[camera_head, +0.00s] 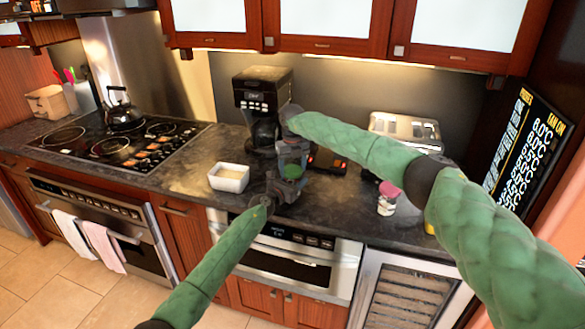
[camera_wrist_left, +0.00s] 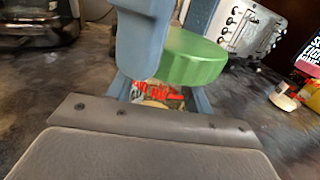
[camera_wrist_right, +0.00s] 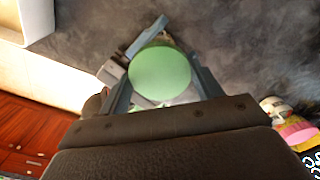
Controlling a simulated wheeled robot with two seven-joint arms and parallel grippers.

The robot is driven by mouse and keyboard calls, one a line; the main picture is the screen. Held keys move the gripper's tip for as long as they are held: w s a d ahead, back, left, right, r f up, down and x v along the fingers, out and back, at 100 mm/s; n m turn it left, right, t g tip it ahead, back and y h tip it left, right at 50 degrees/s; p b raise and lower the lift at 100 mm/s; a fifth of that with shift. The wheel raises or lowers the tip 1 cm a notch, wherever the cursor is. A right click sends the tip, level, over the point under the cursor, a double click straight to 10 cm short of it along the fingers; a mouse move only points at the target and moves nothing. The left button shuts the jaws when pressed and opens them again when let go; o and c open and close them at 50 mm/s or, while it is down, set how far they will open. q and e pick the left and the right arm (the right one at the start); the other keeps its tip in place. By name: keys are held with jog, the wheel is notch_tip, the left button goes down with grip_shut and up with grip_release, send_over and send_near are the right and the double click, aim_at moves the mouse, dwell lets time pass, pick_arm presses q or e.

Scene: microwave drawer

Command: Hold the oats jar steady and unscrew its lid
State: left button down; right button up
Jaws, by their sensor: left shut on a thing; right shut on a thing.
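The oats jar has a round green lid (camera_head: 292,171) and stands on the dark counter near its front edge. In the left wrist view the lid (camera_wrist_left: 192,58) sits on the jar body (camera_wrist_left: 158,95), which shows red lettering. My left gripper (camera_head: 282,186) is shut on the jar body, below the lid. My right gripper (camera_head: 291,158) comes from above and behind and is shut around the green lid, which also shows between its fingers in the right wrist view (camera_wrist_right: 160,73). Most of the jar body is hidden by the grippers. I cannot tell whether the lid is loosened.
A white square container (camera_head: 229,178) stands left of the jar. A coffee maker (camera_head: 262,103) is behind it, and a toaster (camera_head: 404,127) is at the back right. A small pink-lidded jar (camera_head: 388,198) stands to the right. The counter (camera_head: 335,200) between is clear.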

pick_arm(q)
jog(key=shift+s+d, duration=0.1)
pick_arm(e)
jog(key=n, duration=0.7)
jog(key=shift+w+d+r, duration=0.1)
jog(key=shift+w+d, duration=0.05)
jog(key=shift+w, duration=0.05)
jog(key=n, duration=1.4)
jog(key=shift+r, duration=0.1)
jog(key=n, duration=0.6)
jog(key=shift+s, duration=0.1)
jog(key=shift+r, duration=0.1)
jog(key=shift+r, duration=0.65)
jog(key=shift+r, duration=0.3)
